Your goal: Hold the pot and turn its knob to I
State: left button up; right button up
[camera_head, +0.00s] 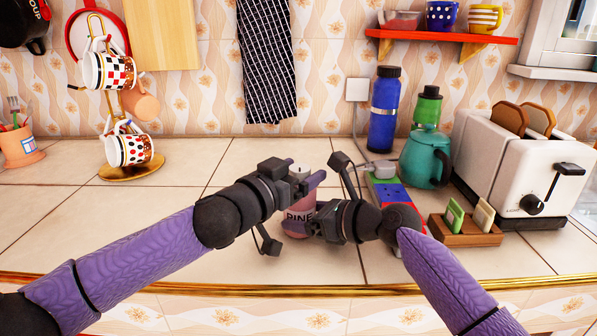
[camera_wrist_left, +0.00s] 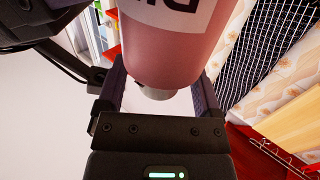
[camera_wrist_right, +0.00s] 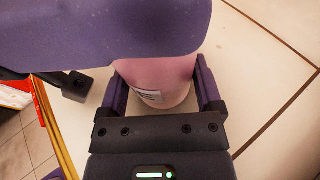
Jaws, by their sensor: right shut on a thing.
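The pot is a pink cylinder (camera_head: 293,231) with a pale label reading "PINE", standing upright on the tiled counter near its front edge. Its small whitish knob (camera_head: 299,169) is on top. My right gripper (camera_head: 314,220) is shut on the pot from the right; the right wrist view shows the pink body (camera_wrist_right: 165,78) between both fingers. My left gripper (camera_head: 302,171) is over the top. In the left wrist view the knob (camera_wrist_left: 155,92) lies between its open fingers, with gaps at the sides. The knob's marks cannot be read.
A mug stand (camera_head: 130,173) is at the left. The counter between the stand and my left arm is clear.

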pick_arm(q)
grip_shut()
jog(key=shift+d+y, duration=0.1)
jog(key=shift+y, duration=0.2)
jog(key=shift+n+t, duration=0.4)
jog(key=n+y, duration=0.1)
jog(key=n+t+y, duration=0.1)
jog(key=y, duration=0.1)
jog(key=shift+s+d+t, duration=0.1)
jog(key=shift+d+t, duration=0.05)
jog(key=shift+t, duration=0.15)
jog(key=n+y, duration=0.3)
jog(key=y, duration=0.1)
jog(key=n+t+y, duration=0.1)
jog(key=n+y, duration=0.2)
jog(key=y, duration=0.2)
jog(key=shift+t+y, duration=0.3)
jog(key=shift+o, duration=0.6)
grip_release()
